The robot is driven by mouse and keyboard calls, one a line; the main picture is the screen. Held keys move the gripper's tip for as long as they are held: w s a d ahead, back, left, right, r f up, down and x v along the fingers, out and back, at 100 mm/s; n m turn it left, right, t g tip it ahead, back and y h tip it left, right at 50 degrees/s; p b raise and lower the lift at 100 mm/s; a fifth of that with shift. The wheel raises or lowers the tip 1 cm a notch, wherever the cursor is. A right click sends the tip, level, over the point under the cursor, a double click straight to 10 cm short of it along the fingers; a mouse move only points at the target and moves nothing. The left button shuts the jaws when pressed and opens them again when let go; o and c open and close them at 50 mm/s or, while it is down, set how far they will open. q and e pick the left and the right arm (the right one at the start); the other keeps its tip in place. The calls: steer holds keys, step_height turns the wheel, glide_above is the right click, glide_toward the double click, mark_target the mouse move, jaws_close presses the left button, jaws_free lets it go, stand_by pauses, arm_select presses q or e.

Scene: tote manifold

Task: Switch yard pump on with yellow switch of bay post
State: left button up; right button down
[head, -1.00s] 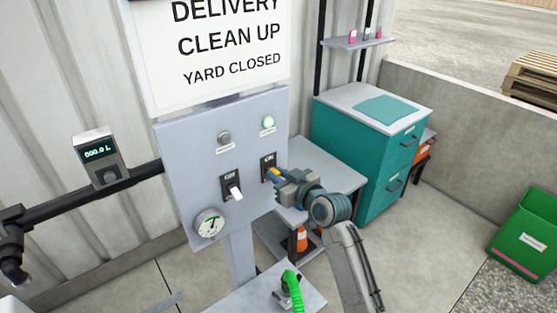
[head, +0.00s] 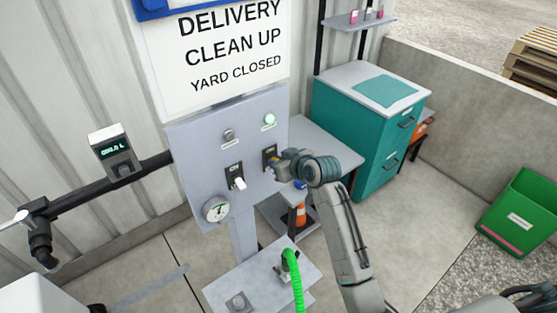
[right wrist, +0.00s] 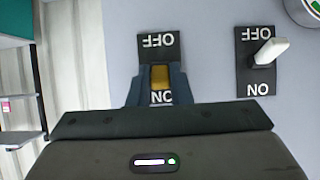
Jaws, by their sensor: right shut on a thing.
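The bay post panel (head: 205,150) carries two switches, two lamps and a round gauge (head: 216,209). My right gripper (head: 274,168) is at the right-hand switch and mostly hides it in the head view. In the right wrist view, its fingers are shut on the yellow switch (right wrist: 160,76), which sits between the OFF and ON labels, close to ON; its exact tilt is hard to tell. A white switch (head: 238,184) stands to the left, its lever leaning to OFF. The lamp (head: 269,119) above the yellow switch glows green; the other lamp (head: 229,135) is grey. My left gripper is out of view.
A meter (head: 114,150) sits on a dark pipe at the left. A green bin (head: 525,210) is at the right.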

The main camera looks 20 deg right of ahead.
steer(key=c, duration=1.3)
jaws_free()
steer(key=b+v, duration=0.4)
steer(key=v, duration=0.7)
